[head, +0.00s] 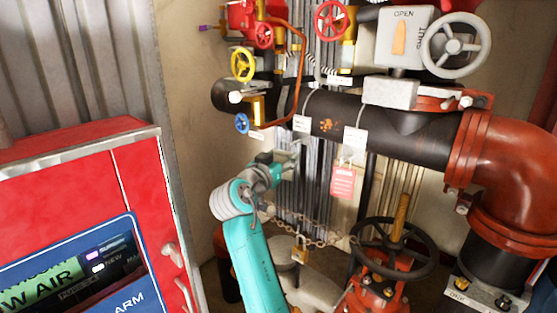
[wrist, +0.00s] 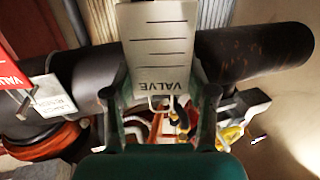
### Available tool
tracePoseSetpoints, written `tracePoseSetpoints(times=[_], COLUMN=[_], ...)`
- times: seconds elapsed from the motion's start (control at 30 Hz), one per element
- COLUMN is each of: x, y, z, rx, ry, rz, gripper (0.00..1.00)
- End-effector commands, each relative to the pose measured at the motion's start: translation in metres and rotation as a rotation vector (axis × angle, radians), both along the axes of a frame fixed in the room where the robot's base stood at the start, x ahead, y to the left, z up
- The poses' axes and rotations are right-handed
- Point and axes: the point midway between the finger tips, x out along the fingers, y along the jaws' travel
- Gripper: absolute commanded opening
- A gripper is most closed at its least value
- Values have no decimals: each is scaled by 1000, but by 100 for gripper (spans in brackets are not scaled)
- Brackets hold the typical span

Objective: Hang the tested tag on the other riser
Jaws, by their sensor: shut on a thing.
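My gripper (wrist: 160,98) is shut on a pale grey tag (wrist: 160,45) in the wrist view. The tag reads "VALVE" upside down, with several ruled lines, and a small loop at its near edge. In the head view my gripper (head: 283,163) is in front of the corrugated wall, below the black pipe (head: 400,140); the tag is not clear there. A red tag (head: 343,182) hangs below a white label (head: 354,140) on that pipe. The red tag (wrist: 14,65) also shows at the left of the wrist view. Which pipe is the other riser is not clear.
A red cabinet (head: 60,160) with a display fills the left. Yellow (head: 243,64), blue (head: 242,124) and red (head: 331,20) handwheels crowd the upper middle. A chain with a padlock (head: 300,248) and a dark handwheel (head: 395,248) lie below. A grey handwheel (head: 455,46) is upper right.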

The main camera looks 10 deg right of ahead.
Motion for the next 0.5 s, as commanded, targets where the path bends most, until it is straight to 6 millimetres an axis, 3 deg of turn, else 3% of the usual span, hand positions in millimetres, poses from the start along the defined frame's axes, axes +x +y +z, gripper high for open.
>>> tracePoseSetpoints(times=[0.5], x=[16], y=[-22], z=[-3], rx=[1], ry=[1], rz=[-1], gripper=[43])
